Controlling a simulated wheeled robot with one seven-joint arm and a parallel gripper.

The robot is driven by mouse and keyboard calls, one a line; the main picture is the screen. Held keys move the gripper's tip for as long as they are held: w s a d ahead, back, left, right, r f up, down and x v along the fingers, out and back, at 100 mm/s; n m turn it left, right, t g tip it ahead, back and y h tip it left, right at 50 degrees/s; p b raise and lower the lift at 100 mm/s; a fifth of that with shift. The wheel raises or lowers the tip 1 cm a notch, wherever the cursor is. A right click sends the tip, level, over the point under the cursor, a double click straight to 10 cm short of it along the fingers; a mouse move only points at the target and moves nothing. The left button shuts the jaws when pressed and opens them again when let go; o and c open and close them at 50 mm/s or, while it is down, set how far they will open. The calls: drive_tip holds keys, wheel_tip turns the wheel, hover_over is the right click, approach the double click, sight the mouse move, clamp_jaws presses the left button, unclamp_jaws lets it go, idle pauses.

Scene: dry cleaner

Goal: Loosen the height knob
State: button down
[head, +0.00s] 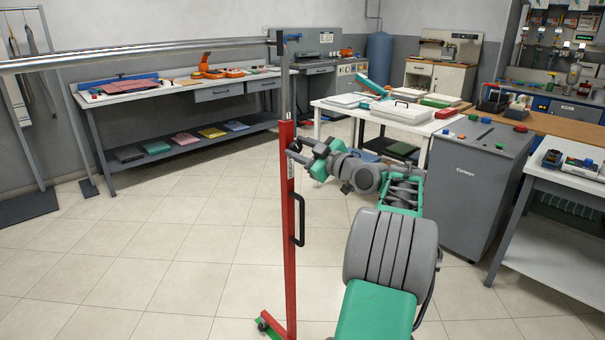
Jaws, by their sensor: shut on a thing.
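A garment rail stands in front of me in the head view, with a red upright post (290,230), a grey inner post (284,80) and a long metal bar (140,56) at the top. My gripper (297,150) is at the upper part of the red post, on its right side, with its fingers pointing left. It is shut on a small dark knob (295,146) near the top of the red post. The fingers largely hide the knob, so its turn cannot be seen. A black handle (299,220) sits lower on the post.
A white table (388,118) with boxes stands behind my arm, and a grey cabinet (470,190) is to the right. A long workbench (180,90) runs along the back left. The tiled floor left of the post is clear.

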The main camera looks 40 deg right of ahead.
drive_tip(key=n+b, duration=0.1)
drive_tip(key=b, duration=0.1)
drive_tip(key=f+n+b, duration=0.1)
drive_tip(key=n+b, duration=0.1)
drive_tip(key=b, duration=0.1)
drive_tip(key=n+b, duration=0.2)
drive_tip(key=b, duration=0.2)
drive_tip(key=shift+n, duration=0.3)
drive_tip(key=n+b, duration=0.3)
drive_tip(key=shift+r+b, duration=0.15)
drive_tip(key=shift+b, duration=0.2)
drive_tip(key=shift+r+n+b, duration=0.1)
drive_tip(key=shift+n+b, duration=0.75)
drive_tip(key=shift+n, duration=0.45)
drive_tip(key=c, duration=0.9)
unclamp_jaws()
drive_tip(key=shift+r, duration=0.1)
drive_tip(key=shift+a, duration=0.1)
